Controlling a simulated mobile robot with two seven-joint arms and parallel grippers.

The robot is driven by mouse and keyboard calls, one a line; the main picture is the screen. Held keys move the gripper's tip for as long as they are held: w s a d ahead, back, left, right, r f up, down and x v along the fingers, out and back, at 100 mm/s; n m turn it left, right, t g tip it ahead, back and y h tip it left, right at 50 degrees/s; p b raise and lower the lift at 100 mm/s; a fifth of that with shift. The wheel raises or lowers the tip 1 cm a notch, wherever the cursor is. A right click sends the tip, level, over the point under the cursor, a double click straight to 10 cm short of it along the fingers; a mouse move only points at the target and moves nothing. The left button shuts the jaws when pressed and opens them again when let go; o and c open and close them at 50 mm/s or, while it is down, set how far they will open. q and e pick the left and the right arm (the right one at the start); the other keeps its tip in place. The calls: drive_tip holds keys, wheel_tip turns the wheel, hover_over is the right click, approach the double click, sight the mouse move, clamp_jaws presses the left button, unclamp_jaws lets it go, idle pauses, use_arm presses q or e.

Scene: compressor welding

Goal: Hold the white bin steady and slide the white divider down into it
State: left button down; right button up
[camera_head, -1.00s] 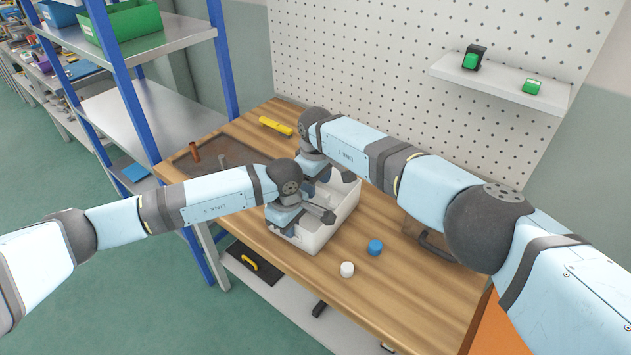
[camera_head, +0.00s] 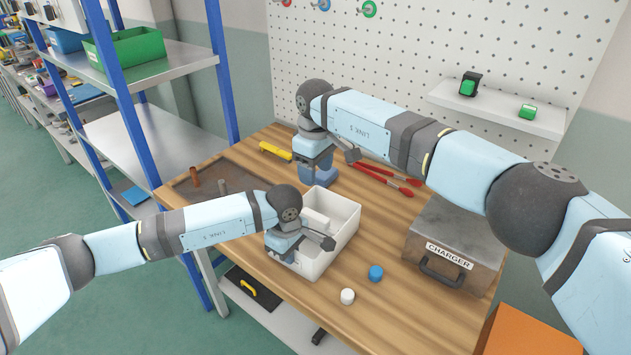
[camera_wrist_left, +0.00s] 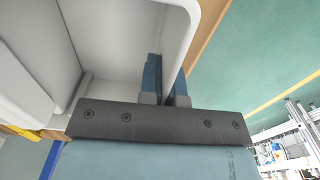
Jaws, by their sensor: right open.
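The white bin (camera_head: 344,240) stands open-topped on the wooden bench. The white divider (camera_head: 316,219) shows as a white panel inside it, partly hidden behind my left wrist. How deep it sits is hard to tell. My left gripper (camera_head: 284,254) is at the bin's near left wall. In the left wrist view its two fingers (camera_wrist_left: 166,82) straddle the bin's wall (camera_wrist_left: 184,45), one on each side, and close on it. My right gripper (camera_head: 318,180) is open, behind the bin and apart from it. Its fingertips are mostly hidden.
A grey charger case (camera_head: 455,245) stands at the right of the bench. Red-handled pliers (camera_head: 388,178) lie behind the bin, and a yellow tool (camera_head: 275,151) lies at the back left. A blue cap (camera_head: 376,273) and a white cap (camera_head: 347,296) stand in front.

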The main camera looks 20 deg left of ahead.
use_arm(q)
drive_tip(key=c, duration=1.2)
unclamp_jaws()
drive_tip(key=shift+c, duration=0.2)
